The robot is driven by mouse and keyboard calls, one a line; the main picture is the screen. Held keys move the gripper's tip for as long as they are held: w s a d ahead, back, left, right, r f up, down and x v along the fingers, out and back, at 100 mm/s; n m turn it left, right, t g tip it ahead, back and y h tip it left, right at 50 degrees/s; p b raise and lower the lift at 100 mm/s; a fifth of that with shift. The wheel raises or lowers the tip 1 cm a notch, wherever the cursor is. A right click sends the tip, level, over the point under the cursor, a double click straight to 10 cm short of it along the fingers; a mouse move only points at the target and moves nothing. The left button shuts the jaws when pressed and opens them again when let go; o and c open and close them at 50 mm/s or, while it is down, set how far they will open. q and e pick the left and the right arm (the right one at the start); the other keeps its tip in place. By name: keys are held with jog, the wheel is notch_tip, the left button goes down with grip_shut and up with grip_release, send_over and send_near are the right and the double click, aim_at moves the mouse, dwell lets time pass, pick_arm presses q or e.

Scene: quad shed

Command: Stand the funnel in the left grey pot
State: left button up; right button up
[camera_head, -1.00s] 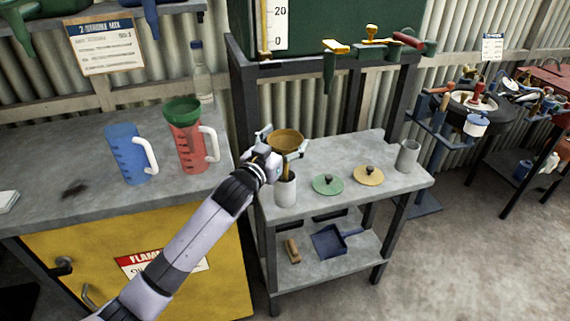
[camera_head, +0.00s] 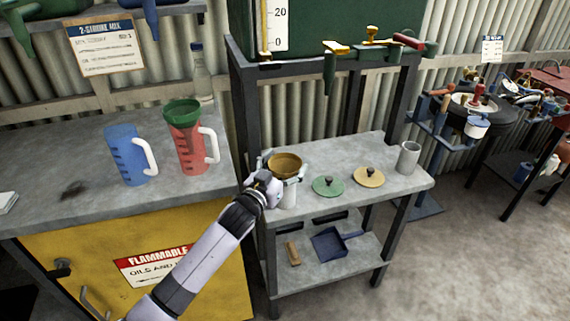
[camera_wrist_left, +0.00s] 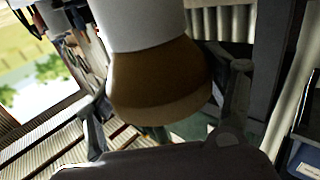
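The brown funnel (camera_head: 285,163) sits upright in the mouth of the left grey pot (camera_head: 289,198), on the near left of the grey stand's top. Its bowl is above the rim, and its stem is hidden. In the left wrist view, the funnel (camera_wrist_left: 160,85) shows against the pale pot (camera_wrist_left: 145,22). My left gripper (camera_head: 284,173) is around the bowl, with one finger on each side. In the wrist view its fingers (camera_wrist_left: 168,88) look spread, with gaps beside the bowl. My right gripper is out of view.
A green lid (camera_head: 328,186) and a yellow lid (camera_head: 369,177) lie right of the pot. Another grey pot (camera_head: 408,157) stands at the stand's right end. A blue jug (camera_head: 127,155) and a red jug with a green funnel (camera_head: 182,112) stand on the left bench.

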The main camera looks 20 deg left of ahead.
pick_arm(q)
jog(key=o, duration=0.5)
jog(key=shift+c, duration=0.2)
jog(key=shift+r, duration=0.25)
jog(key=s+a, duration=0.2)
jog(key=s, duration=1)
jog(key=shift+a, duration=0.15)
jog(key=shift+w, duration=0.1)
